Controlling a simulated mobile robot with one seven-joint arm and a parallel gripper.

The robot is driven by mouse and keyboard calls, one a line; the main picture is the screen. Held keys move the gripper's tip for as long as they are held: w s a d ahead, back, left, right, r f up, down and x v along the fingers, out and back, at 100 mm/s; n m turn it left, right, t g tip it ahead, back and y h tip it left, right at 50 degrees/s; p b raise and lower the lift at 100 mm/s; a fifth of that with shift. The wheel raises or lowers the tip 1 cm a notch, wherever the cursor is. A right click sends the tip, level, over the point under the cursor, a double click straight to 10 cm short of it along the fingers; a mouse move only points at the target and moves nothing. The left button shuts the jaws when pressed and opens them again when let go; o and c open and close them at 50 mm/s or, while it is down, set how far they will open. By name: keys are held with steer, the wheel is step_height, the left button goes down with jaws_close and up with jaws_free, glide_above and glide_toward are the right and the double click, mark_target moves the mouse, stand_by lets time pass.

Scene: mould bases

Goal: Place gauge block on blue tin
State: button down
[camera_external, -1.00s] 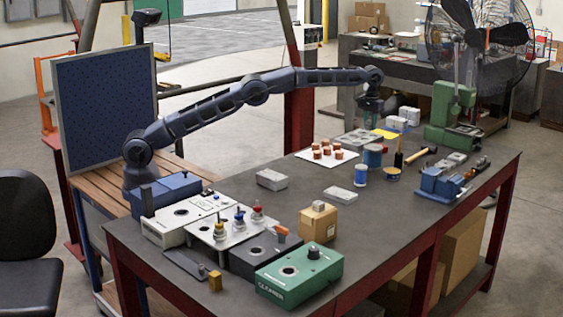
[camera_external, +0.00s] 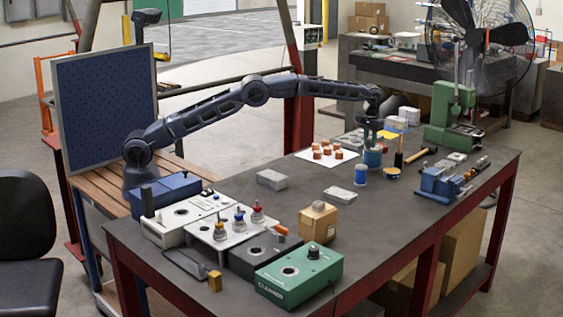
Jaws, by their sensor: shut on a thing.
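My gripper (camera_external: 371,143) points down over the blue tin (camera_external: 373,160), a squat blue can near the middle of the dark bench. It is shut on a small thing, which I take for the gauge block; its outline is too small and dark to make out. The jaws are very close above the tin's top, and I cannot tell whether the held thing touches it. A smaller blue can with a white top (camera_external: 361,176) stands just in front of the tin. A low blue and yellow tin (camera_external: 392,174) is to its right.
A white sheet with several copper-coloured pieces (camera_external: 327,151) lies left of the tin. A black-handled tool (camera_external: 398,158), a hammer (camera_external: 420,156) and a green press (camera_external: 451,117) are to the right.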

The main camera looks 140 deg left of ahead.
mark_target(370, 139)
steer(key=c, duration=1.1)
jaws_free()
steer(key=shift+f, duration=0.15)
steer(key=shift+r, duration=6.15)
